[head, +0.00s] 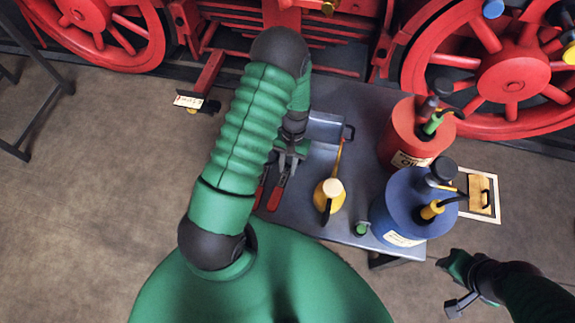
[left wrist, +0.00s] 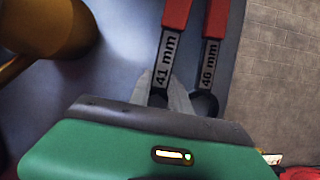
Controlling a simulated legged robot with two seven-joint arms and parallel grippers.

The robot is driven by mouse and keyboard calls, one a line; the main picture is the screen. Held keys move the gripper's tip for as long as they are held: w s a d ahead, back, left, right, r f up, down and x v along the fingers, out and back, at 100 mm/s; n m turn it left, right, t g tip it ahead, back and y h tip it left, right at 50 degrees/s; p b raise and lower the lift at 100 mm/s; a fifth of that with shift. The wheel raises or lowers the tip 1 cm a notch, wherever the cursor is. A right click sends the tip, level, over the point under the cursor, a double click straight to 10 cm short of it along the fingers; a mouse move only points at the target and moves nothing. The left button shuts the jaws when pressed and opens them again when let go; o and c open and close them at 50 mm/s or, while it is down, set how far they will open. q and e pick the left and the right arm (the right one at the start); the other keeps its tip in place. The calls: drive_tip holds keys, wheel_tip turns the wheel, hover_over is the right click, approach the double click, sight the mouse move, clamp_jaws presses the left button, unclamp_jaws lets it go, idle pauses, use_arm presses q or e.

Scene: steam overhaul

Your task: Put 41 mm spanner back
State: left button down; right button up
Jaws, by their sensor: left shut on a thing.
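The 41 mm spanner (left wrist: 166,58) has a red handle and a dark shank with its size printed on it. Its red handle also shows in the head view (head: 276,198). My left gripper (head: 291,152) is shut on its shank, just beyond the label, with one pale finger on each side in the left wrist view (left wrist: 163,92). The spanner's far end is hidden by the gripper. I cannot tell whether the spanner touches the table. The 46 mm spanner (left wrist: 211,52) lies alongside, apart from the fingers. My right gripper (head: 462,303) is at the lower right, off the table; its jaws are unclear.
The grey table (head: 300,222) carries a yellow oil can (head: 328,196), a red drum (head: 405,135), a blue drum (head: 400,210) and a small green item (head: 361,228). Red locomotive wheels (head: 510,85) stand behind.

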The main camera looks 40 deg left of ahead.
use_arm(q)
drive_tip(key=shift+a+f, duration=0.15)
drive_tip(key=shift+f, duration=0.2)
drive_tip(key=c, duration=1.1)
unclamp_jaws()
drive_tip(key=p+v, duration=0.4)
drive_tip(key=v, duration=1.3)
drive_tip(key=s+d+r+m+t+y, duration=0.1)
drive_tip(key=s+d+r+m+t, duration=0.4)
drive_tip(key=d+r, duration=0.6)
drive_tip(key=shift+t, duration=0.5)
drive_tip(key=d+p+v, duration=0.1)
drive_tip(key=p+v, duration=0.3)
drive_tip(key=d+p+v, duration=0.1)
drive_tip(key=p+v, duration=0.3)
drive_tip(key=p, duration=0.1)
drive_tip(key=w+d+p+v, duration=0.1)
drive_tip(key=p+v, duration=0.3)
drive_tip(key=shift+s+r+p, duration=0.1)
drive_tip(key=shift+r+p, duration=0.3)
drive_tip(key=shift+r, duration=0.1)
